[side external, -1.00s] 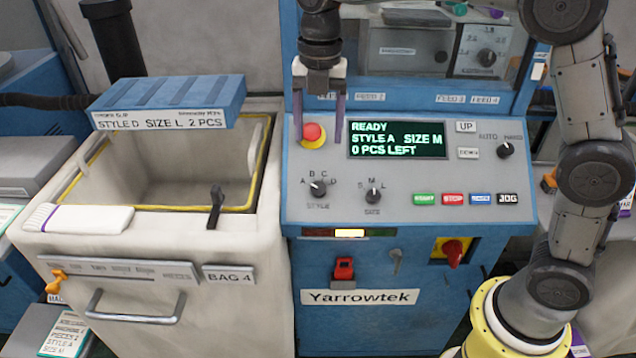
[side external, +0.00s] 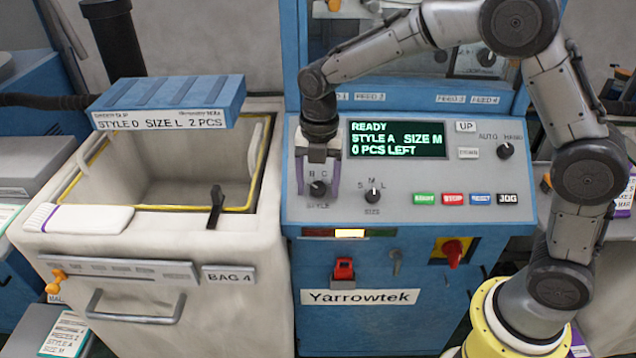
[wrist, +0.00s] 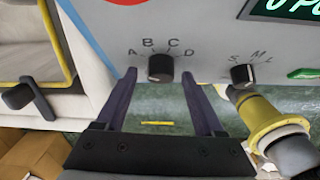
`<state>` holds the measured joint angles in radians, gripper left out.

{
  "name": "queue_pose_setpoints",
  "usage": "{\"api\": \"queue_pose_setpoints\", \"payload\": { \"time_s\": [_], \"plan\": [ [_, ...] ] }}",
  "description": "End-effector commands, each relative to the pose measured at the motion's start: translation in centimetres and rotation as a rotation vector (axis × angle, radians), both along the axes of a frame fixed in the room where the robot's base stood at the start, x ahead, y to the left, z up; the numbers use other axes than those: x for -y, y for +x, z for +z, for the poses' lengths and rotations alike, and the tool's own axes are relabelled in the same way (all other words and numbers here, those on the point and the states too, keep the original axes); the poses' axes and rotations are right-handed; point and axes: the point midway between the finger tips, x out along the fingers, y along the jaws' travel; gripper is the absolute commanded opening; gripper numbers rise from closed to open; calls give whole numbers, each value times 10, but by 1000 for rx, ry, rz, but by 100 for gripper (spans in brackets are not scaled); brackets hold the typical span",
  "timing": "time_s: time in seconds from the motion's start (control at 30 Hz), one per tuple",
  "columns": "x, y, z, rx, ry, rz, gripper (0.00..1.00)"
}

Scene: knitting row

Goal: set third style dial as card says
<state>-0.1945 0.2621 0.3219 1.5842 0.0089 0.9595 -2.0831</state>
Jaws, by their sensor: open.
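The style dial (side external: 317,189) is a small black knob at the lower left of the blue machine's grey panel, with letters A to D around it. In the wrist view the dial (wrist: 160,68) sits between the fingertips. My gripper (side external: 318,197) points down with its two purple fingers apart, one on each side of the dial; I cannot tell whether they touch it. The fingers hide the letters A and D in the side view. The card (side external: 165,121) over the bag bin reads STYLE D, SIZE L, 2 PCS. The screen (side external: 396,140) reads READY, STYLE A, SIZE M, 0 PCS LEFT.
The size dial (side external: 372,195) is just right of the style dial. Coloured push buttons (side external: 452,199) and an auto/hand knob (side external: 505,151) are farther right. A red button (wrist: 122,1) is above the style dial. The bag bin (side external: 262,165) stands left of the machine.

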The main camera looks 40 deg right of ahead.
Motion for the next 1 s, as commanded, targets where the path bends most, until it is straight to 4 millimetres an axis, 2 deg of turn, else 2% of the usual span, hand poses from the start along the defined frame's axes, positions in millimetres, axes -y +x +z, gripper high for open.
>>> {"api": "queue_pose_setpoints", "payload": {
  "time_s": [0.17, 0.5, 0.57, 1.0],
  "plan": [
    [0, 0, 0, -1, -1, 0, 70],
    [0, 0, 0, -1, -1, 0, 9],
    [0, 0, 0, -1, -1, 0, 0],
    [1, -1, 0, 27, 27, -53, 0]
  ]
}}
